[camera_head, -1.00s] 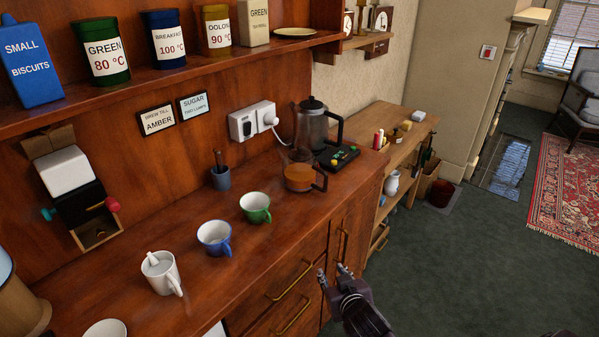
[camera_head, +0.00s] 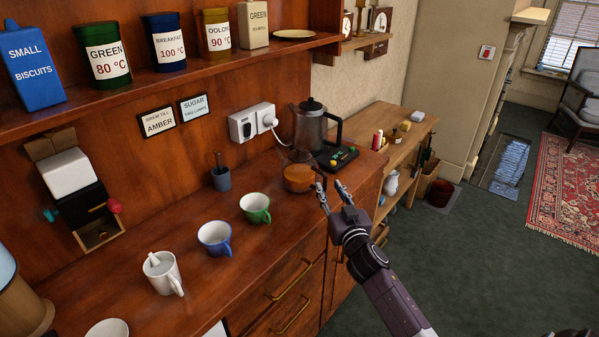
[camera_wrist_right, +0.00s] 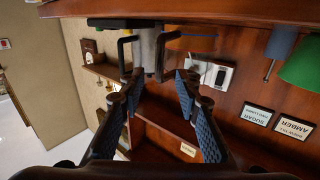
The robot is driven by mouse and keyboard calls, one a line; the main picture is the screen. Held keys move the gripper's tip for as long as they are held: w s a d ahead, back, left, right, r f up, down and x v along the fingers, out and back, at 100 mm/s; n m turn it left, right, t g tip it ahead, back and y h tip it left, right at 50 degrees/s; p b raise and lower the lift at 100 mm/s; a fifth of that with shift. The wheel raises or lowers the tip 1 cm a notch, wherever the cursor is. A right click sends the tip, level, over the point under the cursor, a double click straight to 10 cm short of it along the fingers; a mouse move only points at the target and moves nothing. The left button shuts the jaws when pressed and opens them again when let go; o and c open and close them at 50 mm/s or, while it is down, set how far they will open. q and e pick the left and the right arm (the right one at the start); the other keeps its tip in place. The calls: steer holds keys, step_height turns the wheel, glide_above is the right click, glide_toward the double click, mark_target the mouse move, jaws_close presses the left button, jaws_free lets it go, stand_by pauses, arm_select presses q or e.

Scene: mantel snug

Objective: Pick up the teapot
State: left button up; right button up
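The teapot (camera_head: 298,178) is a clear glass pot with amber tea and a dark handle, standing upright at the counter's right front. My right gripper (camera_head: 330,190) is open and empty. In the head view its fingertips lie just right of the teapot and overlap the handle, partly hiding it; I cannot tell whether they touch. In the right wrist view, which looks upside down, the spread fingers (camera_wrist_right: 160,80) point toward dark handles; the one between them (camera_wrist_right: 160,58) appears to be the teapot's. The left gripper is not in view.
A dark glass kettle (camera_head: 311,124) stands behind the teapot beside a black tray (camera_head: 338,158). Green (camera_head: 255,208), blue (camera_head: 214,238) and white (camera_head: 161,273) cups stand to the left. A lower wooden side shelf (camera_head: 388,143) adjoins the counter's right end.

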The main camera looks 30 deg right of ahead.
mark_target(326, 180)
steer(key=shift+x, duration=1.5)
steer(key=shift+s, duration=0.1)
steer(key=shift+c, duration=0.2)
jaws_close()
steer(key=shift+d+r, duration=0.1)
steer(key=shift+r, duration=0.05)
